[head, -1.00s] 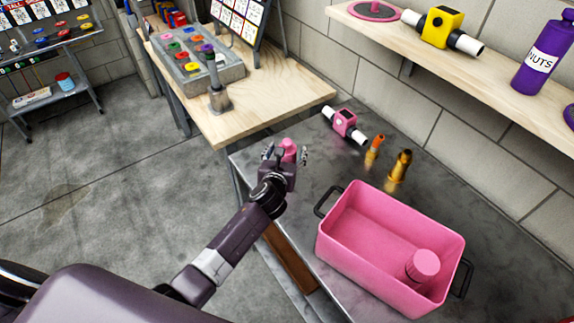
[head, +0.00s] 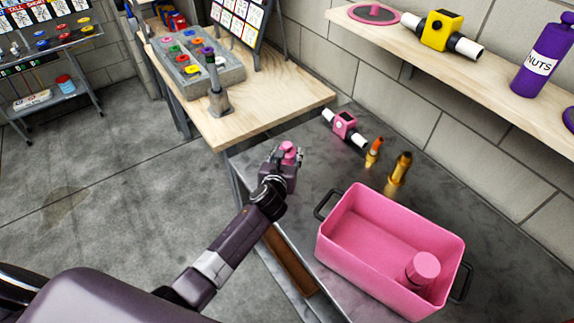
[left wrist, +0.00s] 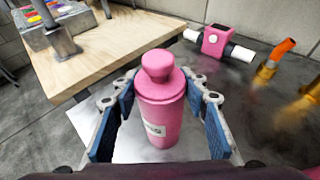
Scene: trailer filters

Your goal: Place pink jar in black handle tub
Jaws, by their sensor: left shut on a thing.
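A pink jar (left wrist: 161,100) with a round knobbed top and a pale label stands upright between the blue pads of my left gripper (left wrist: 162,115) in the left wrist view. In the head view my left gripper (head: 286,160) is shut on this jar (head: 289,152) at the far left corner of the grey table. The pink tub (head: 338,257) with black handles sits on the table to the right of and nearer than the gripper. A pink cylindrical item (head: 422,270) is inside the tub at its right end. My right gripper is not in view.
A pink device with white ends (head: 345,125), an orange-tipped brass piece (head: 373,152) and a brass fitting (head: 399,169) stand behind the tub. A wooden table (head: 270,100) adjoins at the back left. A wall shelf (head: 490,78) overhangs at right.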

